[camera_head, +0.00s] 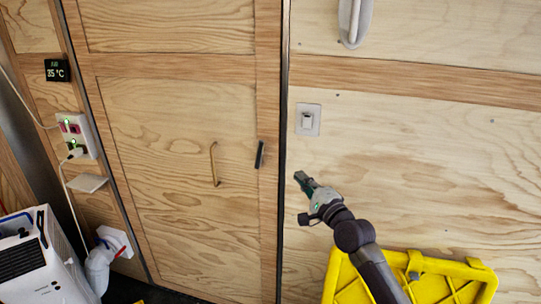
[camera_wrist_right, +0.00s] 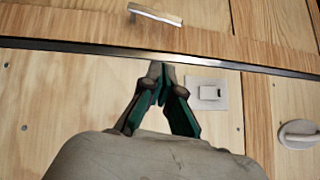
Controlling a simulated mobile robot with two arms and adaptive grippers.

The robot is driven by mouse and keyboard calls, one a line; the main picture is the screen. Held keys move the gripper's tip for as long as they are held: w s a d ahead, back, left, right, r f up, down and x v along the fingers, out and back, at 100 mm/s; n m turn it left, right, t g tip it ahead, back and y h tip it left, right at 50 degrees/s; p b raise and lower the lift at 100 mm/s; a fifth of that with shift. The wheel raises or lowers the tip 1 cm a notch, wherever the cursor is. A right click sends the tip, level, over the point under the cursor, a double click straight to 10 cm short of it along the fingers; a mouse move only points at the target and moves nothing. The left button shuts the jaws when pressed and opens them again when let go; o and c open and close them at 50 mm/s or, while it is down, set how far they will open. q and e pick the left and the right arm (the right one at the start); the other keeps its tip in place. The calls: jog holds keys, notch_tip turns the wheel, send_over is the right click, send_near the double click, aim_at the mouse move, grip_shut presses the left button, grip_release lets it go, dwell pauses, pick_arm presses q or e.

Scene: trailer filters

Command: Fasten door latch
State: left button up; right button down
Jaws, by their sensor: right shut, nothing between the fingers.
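The wooden door (camera_head: 180,120) appears closed against the wall panel, with a dark narrow gap along its right edge. A small dark upright bar (camera_head: 260,154), which looks like the latch, sits on the door near that edge. It seems to be the pale metal bar (camera_wrist_right: 155,15) at the top of the wrist view. My right gripper (camera_head: 301,180) is shut and empty, just right of the gap and lower than the bar. Its fingertips (camera_wrist_right: 160,68) meet near the door edge in the wrist view; I cannot tell whether they touch the wall. My left gripper is not in view.
A brass handle (camera_head: 214,164) is on the door. A light switch (camera_head: 307,120) is on the wall above my right gripper. A grey wall fitting (camera_head: 354,20) is higher up. A yellow crate (camera_head: 480,272) stands below my right arm. A white appliance (camera_head: 40,262) is at lower left.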

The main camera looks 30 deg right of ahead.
jog(key=shift+f, duration=0.1)
jog(key=w+p, duration=0.1)
jog(key=w, duration=0.3)
jog(key=w+a+r, duration=0.1)
jog(key=w, duration=0.3)
jog(key=w+r+p, duration=0.1)
jog(key=w, duration=0.4)
jog(key=shift+a+p, duration=0.3)
jog(key=shift+a, duration=0.05)
